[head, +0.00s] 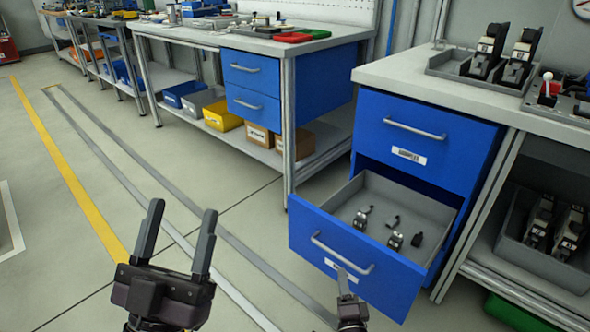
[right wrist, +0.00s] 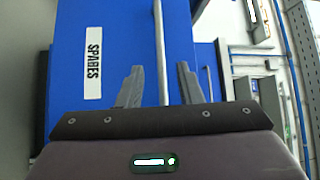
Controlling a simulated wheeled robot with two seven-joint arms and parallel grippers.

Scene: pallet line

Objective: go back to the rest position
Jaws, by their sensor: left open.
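My left gripper (head: 181,211) is open and empty above the floor at the lower left of the head view. My right gripper (head: 342,271) is low in front of the open blue drawer (head: 394,285), near its handle (head: 340,256). In the right wrist view my right gripper (right wrist: 159,67) has its fingers apart, with the drawer handle (right wrist: 160,45) showing between them and a gap on each side. Contact with the handle cannot be told. A white SPARES label (right wrist: 93,69) is on the drawer front. The drawer is pulled out and holds several small dark parts.
A shut blue drawer (head: 425,130) is above the open one. The grey worktop (head: 410,75) carries a tray of black devices. A second bench (head: 285,48) with blue drawers stands behind. A grey bin (head: 540,262) is on the right shelf. The floor at left is clear.

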